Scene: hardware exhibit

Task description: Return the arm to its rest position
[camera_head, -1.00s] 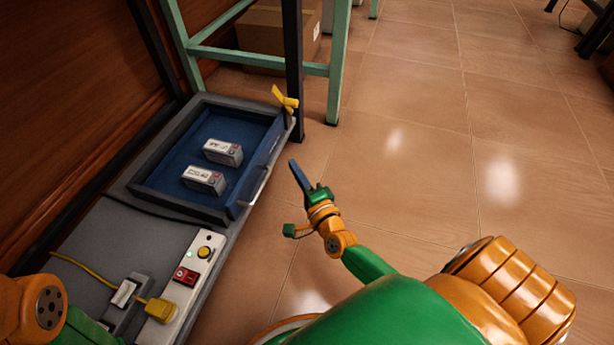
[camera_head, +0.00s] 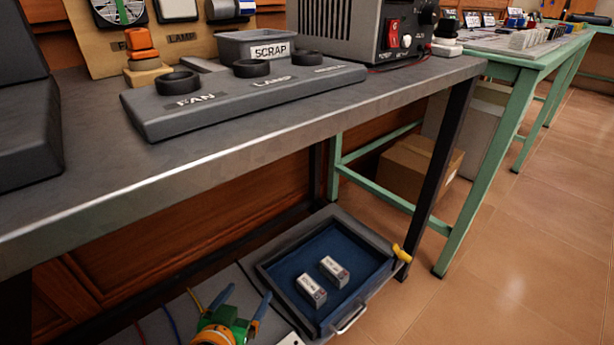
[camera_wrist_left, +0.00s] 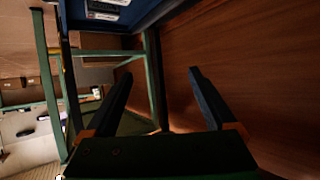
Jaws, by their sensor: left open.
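My left gripper (camera_head: 243,299) shows at the bottom of the head view, its dark fingers spread and pointing up, low beside the open drawer (camera_head: 265,272). Most of the left arm is below the picture. In the left wrist view the gripper (camera_wrist_left: 160,74) is open with nothing between its fingers. Wooden panelling (camera_wrist_left: 235,45) lies beyond it. My right gripper is not in the head view now.
The workbench (camera_head: 235,150) crosses above, with a labelled grey socket block (camera_head: 190,112) on it. Two white boxes, near (camera_head: 311,290) and far (camera_head: 335,271), lie in the blue drawer. A yellow handle (camera_head: 402,253) stands at its corner. Floor at right is clear.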

